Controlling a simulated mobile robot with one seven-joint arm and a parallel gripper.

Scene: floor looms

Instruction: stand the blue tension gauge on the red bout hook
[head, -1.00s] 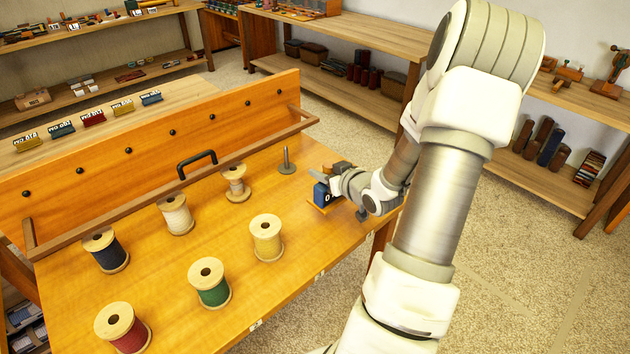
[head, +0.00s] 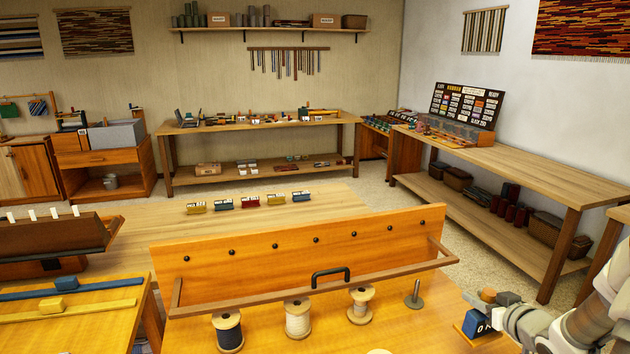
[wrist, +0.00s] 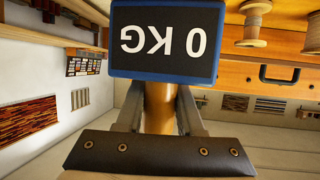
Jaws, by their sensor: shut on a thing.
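The blue tension gauge (head: 479,324) is at the lower right of the head view, by the right end of the near orange table. Its dark face reads "0 KG", upside down in the wrist view (wrist: 165,40). My gripper (wrist: 160,105) is shut on the gauge's brass-coloured stem, below the face. In the head view my gripper (head: 500,308) is beside the gauge; whether the gauge touches the table is unclear. A small red piece with a white label (head: 250,201) stands in a row of coloured ones on the far table. I cannot confirm which thing is the red bout hook.
A long pegged board (head: 300,246) with a black handle (head: 331,277) stands across the near table. Spools, including a dark one (head: 228,332) and a white one (head: 298,320), and a grey metal post (head: 414,295) stand in front. The far table (head: 330,204) has free room.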

